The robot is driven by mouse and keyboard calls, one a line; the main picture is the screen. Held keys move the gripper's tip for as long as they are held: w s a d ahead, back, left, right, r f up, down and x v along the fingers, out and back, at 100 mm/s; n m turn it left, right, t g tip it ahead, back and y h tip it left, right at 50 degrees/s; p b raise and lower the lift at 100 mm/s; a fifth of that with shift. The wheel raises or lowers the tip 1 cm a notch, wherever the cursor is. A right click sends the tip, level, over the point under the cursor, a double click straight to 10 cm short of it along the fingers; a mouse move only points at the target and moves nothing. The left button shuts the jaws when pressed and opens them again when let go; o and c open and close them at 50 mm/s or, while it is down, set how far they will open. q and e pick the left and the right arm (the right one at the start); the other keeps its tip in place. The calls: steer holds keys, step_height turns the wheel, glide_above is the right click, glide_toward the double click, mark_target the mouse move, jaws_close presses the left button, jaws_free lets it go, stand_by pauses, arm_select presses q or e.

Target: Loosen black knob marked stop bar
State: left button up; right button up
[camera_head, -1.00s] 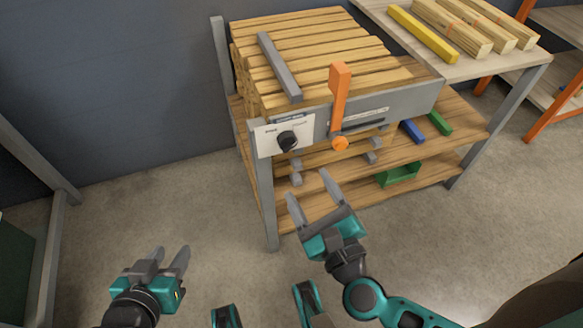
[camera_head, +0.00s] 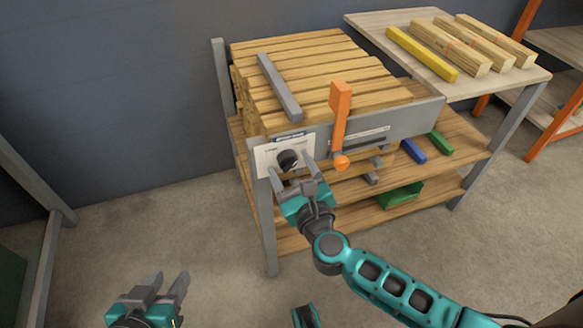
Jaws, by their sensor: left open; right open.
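The black knob (camera_head: 287,160) sits on a white plate (camera_head: 266,160) at the left end of the grey front rail of the wood rack. The plate's lettering is too small to read. A grey bar (camera_head: 279,87) lies across the stacked boards above it. My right gripper (camera_head: 292,171) is open at the knob, with one finger on each side of it. I cannot tell whether the fingers touch the knob. My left gripper (camera_head: 168,285) is open and empty, low at the left, above the floor and away from the rack.
An orange lever (camera_head: 339,115) with an orange round end stands on the rail right of the knob. Blue (camera_head: 413,151) and green (camera_head: 440,142) blocks and a green bin (camera_head: 402,195) are on the lower shelves. A side table (camera_head: 365,24) holds a yellow beam and wood bundles.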

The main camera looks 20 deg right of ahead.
steer(key=shift+w, duration=0.2)
steer(key=c, duration=1.1)
